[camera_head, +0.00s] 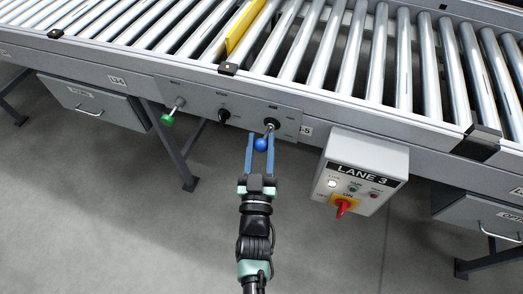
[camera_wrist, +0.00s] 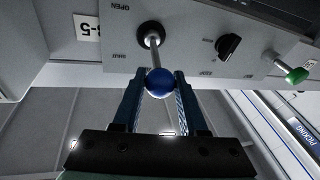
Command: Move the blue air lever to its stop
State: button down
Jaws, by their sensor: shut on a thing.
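The blue air lever has a round blue knob (camera_head: 261,144) on a metal rod that comes out of a black boss on the grey conveyor side panel (camera_head: 205,103). In the wrist view the blue knob (camera_wrist: 159,82) sits between my two blue fingers. The rod runs up to the boss beside the words OPEN and SHUT. My gripper (camera_head: 260,140) is shut on the lever near the knob, one finger on each side. The fingertips reach just past the knob, near the lower rod.
A green-knobbed lever (camera_head: 167,119) and a black rotary knob (camera_head: 224,115) are on the same panel to the left. A LANE 3 box (camera_head: 362,165) with a red switch hangs to the right. Rollers and a yellow bar (camera_head: 243,27) lie above. Open floor is below.

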notch_tip(320, 180, down, 5)
jog(key=n+t+y+b, duration=0.1)
jog(key=n+t+b, duration=0.1)
jog(key=b, duration=0.9)
jog(key=n+t+y+b, duration=0.1)
jog(key=t+b, duration=0.3)
jog(key=b, duration=0.8)
jog(key=shift+w+f+n+t, duration=0.1)
jog(key=shift+f+n+t, duration=0.05)
jog(key=shift+n+t, duration=0.25)
jog(key=shift+w+t+y+b, duration=0.1)
jog(key=shift+t+y+b, duration=0.2)
jog(key=shift+y+b, duration=0.35)
jog(key=shift+c, duration=2.3)
grip_release()
jog(key=p+v, duration=0.1)
jog(key=v, duration=1.1)
jog(key=shift+s+f+p, duration=0.2)
jog(key=shift+s+p, duration=0.2)
